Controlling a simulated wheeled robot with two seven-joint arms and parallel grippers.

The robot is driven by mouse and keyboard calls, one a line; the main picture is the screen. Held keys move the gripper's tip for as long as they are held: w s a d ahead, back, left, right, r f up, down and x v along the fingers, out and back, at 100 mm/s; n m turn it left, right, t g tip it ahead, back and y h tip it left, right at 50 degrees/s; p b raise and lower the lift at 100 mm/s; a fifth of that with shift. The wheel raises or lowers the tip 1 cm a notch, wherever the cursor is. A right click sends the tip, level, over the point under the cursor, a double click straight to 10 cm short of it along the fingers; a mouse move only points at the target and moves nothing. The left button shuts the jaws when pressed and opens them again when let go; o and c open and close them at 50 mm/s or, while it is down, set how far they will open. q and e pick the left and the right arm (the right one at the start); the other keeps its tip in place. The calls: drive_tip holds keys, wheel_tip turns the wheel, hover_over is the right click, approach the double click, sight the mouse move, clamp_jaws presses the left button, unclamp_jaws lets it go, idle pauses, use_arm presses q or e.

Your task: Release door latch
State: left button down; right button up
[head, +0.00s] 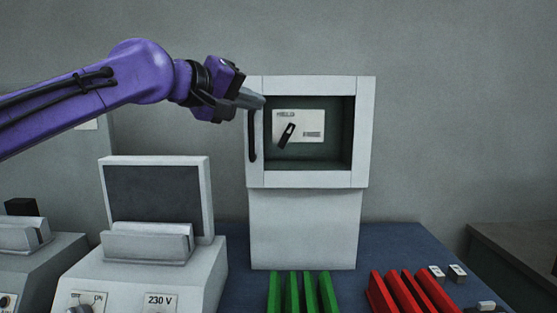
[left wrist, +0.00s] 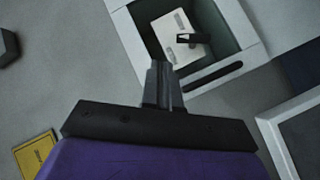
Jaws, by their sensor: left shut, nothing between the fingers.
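A white box (head: 365,130) with a square frame stands on a pedestal. Within the frame's opening, a black latch lever (head: 287,134) sits tilted on a white label plate (head: 313,118). A black vertical handle (head: 252,142) is on the frame's left side. My left gripper (head: 256,99) is shut and empty, its fingertips over the frame's upper left, by the handle's top; contact cannot be told. In the left wrist view the shut fingers (left wrist: 160,68) point toward the frame, with the latch lever (left wrist: 194,38) and handle (left wrist: 213,76) beyond them. My right gripper is not in view.
A white device with a dark screen (head: 157,198) stands at the left. Green bars (head: 309,292) and red bars (head: 405,292) are in front of the pedestal on the blue tabletop (head: 394,240). Small white switches (head: 457,270) lie at the right.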

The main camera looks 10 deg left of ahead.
sight(286, 135)
use_arm(q)
drive_tip(key=a+n+y, duration=0.1)
drive_tip(key=a+n, duration=0.1)
drive_tip(key=w+a+n+y+p, duration=0.1)
drive_tip(key=a+n, duration=0.1)
drive_tip(key=shift+f+y, duration=0.25)
drive_tip(key=shift+y, duration=0.05)
drive_tip(key=shift+d, duration=0.1)
drive_tip(key=s+d+f+p+x, duration=0.1)
drive_tip(key=d+p+x, duration=0.1)
drive_tip(key=p+x, duration=0.7)
drive_tip(key=x, duration=0.3)
drive_tip(key=shift+w+d, duration=0.3)
drive_tip(key=shift+w, duration=0.05)
drive_tip(key=shift+w+a+f, duration=0.1)
drive_tip(key=shift+w, duration=0.05)
